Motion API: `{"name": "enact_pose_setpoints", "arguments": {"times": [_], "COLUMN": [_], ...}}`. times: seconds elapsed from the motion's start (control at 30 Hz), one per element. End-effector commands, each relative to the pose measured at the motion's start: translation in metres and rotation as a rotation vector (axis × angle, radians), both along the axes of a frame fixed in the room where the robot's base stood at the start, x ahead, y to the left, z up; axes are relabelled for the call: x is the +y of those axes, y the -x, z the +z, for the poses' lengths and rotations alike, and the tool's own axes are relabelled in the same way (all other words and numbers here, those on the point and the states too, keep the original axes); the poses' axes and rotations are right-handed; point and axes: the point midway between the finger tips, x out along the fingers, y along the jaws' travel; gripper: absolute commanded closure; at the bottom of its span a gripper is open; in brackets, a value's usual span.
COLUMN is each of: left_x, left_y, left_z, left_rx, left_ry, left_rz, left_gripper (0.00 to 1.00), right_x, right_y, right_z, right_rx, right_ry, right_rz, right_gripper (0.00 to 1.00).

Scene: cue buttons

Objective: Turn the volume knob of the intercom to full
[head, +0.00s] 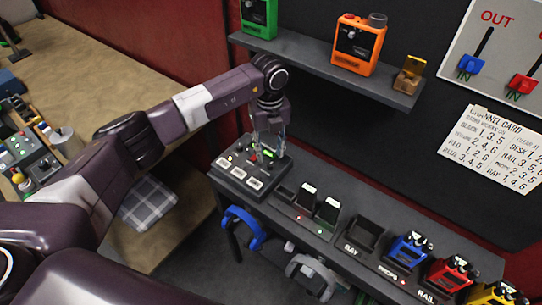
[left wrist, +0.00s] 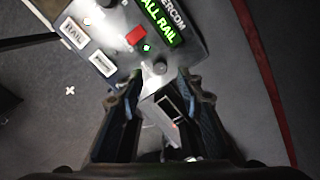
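The intercom (head: 238,185) is a dark grey box at the left end of the long grey shelf, with white labelled buttons. In the left wrist view the intercom (left wrist: 120,58) shows a green-lit display (left wrist: 162,22) with "RAIL" readable, a red switch (left wrist: 136,35) and a lit green lamp (left wrist: 147,48). My left gripper (head: 267,146) is over the intercom's far right part. My right gripper is not in view.
Dark handsets and a cradle marked BAY (head: 367,232) stand right of the intercom. Blue (head: 408,248), red (head: 450,273) and yellow devices follow. Blue (head: 243,228) and grey headsets hang below. An upper shelf (head: 310,58) holds green and orange boxes above my gripper.

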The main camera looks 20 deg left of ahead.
Motion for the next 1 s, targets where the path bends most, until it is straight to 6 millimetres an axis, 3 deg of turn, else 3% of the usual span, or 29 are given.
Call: {"name": "enact_pose_setpoints", "arguments": {"times": [0.1, 0.3, 0.63, 0.93, 1.0], "left_x": [0.0, 0.0, -0.001, -0.001, -0.001], "left_y": [0.001, 0.001, 0.0, 0.0, 0.0], "left_z": [-0.017, -0.041, -0.047, -0.047, -0.047], "left_rx": [0.004, 0.002, -0.001, -0.001, -0.001], "left_ry": [-0.001, 0.0, 0.001, 0.001, 0.001], "left_rz": [0.001, 0.001, 0.0, 0.0, 0.0], "left_gripper": [0.66, 0.66, 0.66, 0.98, 1.0], "right_x": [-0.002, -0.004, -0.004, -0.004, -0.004], "right_y": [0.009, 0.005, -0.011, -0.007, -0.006], "right_z": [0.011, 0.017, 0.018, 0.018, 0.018], "right_rx": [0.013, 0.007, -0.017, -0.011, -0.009], "right_ry": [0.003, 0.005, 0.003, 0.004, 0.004], "right_rz": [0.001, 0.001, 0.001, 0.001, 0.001], "right_gripper": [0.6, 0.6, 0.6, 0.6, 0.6]}}
